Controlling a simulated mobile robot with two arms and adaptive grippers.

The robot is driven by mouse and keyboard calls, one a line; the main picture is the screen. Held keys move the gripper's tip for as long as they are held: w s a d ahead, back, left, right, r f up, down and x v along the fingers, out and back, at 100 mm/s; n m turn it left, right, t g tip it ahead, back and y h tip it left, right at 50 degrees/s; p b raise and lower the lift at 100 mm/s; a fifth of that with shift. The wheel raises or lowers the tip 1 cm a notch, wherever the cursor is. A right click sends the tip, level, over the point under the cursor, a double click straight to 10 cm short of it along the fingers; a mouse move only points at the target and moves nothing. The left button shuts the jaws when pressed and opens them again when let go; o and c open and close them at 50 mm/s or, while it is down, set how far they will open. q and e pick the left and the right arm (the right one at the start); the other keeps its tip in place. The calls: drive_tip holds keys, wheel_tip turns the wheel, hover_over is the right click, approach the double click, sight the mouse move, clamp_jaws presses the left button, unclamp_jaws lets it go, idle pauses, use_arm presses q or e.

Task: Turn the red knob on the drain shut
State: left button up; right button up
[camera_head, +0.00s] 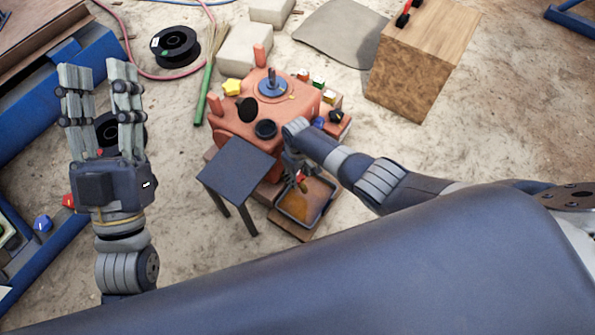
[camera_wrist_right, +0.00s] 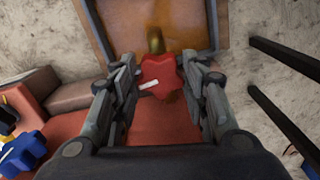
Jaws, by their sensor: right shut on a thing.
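The red knob (camera_wrist_right: 168,80) sits on a brass drain (camera_wrist_right: 156,40) and has a small white mark on its left side in the right wrist view. My right gripper (camera_wrist_right: 168,84) is around the knob, with a finger at each side, shut on it. In the head view my right gripper (camera_head: 298,172) reaches down at the front of the orange crusher (camera_head: 243,128), above a tray; its fingers are mostly hidden by the arm. My left gripper (camera_head: 96,72) is open and empty at the left, away from the crusher.
A brown tray (camera_head: 283,212) stands below the drain. A dark stool or small table (camera_head: 240,165) stands just left of it. A wooden box (camera_head: 420,65) is at the back right. A green-handled broom (camera_head: 204,95) and a cable spool (camera_head: 175,47) lie behind. Blue benches edge the left.

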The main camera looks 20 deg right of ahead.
use_arm(q)
drive_tip(key=shift+w+f+g, duration=0.85)
drive_tip(key=shift+f+g, duration=0.05)
drive_tip(key=shift+f, duration=0.25)
use_arm(e)
drive_tip(key=shift+s+m, duration=0.1)
drive_tip(key=shift+m, duration=0.8)
use_arm(q)
drive_tip(key=shift+d, duration=0.1)
use_arm(e)
drive_tip(key=o, duration=1.1)
drive_tip(key=shift+c, duration=0.2)
drive_tip(key=shift+r, duration=0.1)
drive_tip(key=shift+r, duration=0.65)
wheel_tip(320, 180, up, 10)
drive_tip(key=shift+r, duration=0.25)
